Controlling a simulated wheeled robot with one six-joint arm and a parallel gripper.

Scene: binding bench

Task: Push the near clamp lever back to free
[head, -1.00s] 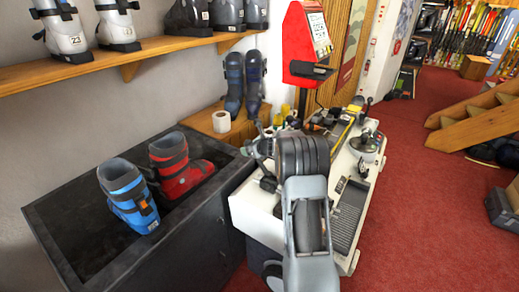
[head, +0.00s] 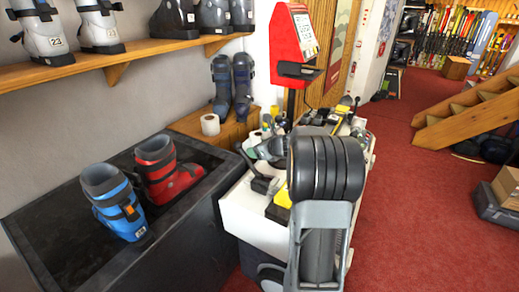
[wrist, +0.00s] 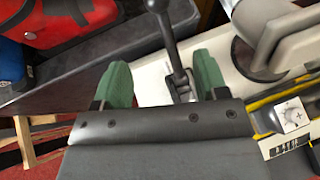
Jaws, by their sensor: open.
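The clamp lever (wrist: 174,45), a dark metal rod with a rounded knob at the top edge, stands in the wrist view. Its foot sits on a small metal bracket on the white bench. My gripper (wrist: 163,78) is open, with one green finger to the left of the lever and one to the right. The lever shows between the fingers with a gap on each side; I see no clear contact.
A large grey curved part (wrist: 275,35) stands close right of the gripper. A yellow-edged scale (wrist: 292,115) lies below it. Left of the bench is a dark bin (head: 185,245) with a blue boot (head: 115,203) and a red boot (head: 165,172). Red carpet lies open at right.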

